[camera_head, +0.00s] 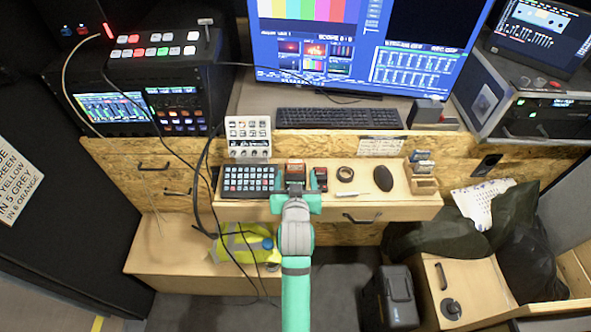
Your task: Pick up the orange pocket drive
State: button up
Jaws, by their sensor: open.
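My teal gripper (298,181) is over the front shelf (400,204), seen from behind and above, with its jaws apart. A small orange-red and dark block (295,168), which looks like the orange pocket drive, lies on the shelf at the fingertips. It shows between or just beyond the fingers. The gripper hides its near part, and I cannot tell whether a finger touches it.
A black keypad (249,181) lies close left of the gripper. To the right are a tape roll (345,174), a white pen-like item (351,193), a black mouse (383,178) and a wooden card holder (421,180). A white button panel (248,138) stands behind the keypad. Cables hang at left.

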aim_at(295, 165)
jog(key=shift+x, duration=0.8)
jog(key=w, duration=0.4)
jog(key=shift+w+f, duration=0.2)
jog(key=shift+w, duration=0.1)
jog(key=shift+w+a+f, duration=0.1)
jog(key=shift+w+f, duration=0.1)
jog(key=shift+w, duration=0.15)
jog(key=c, duration=1.2)
jog(key=shift+a, duration=0.1)
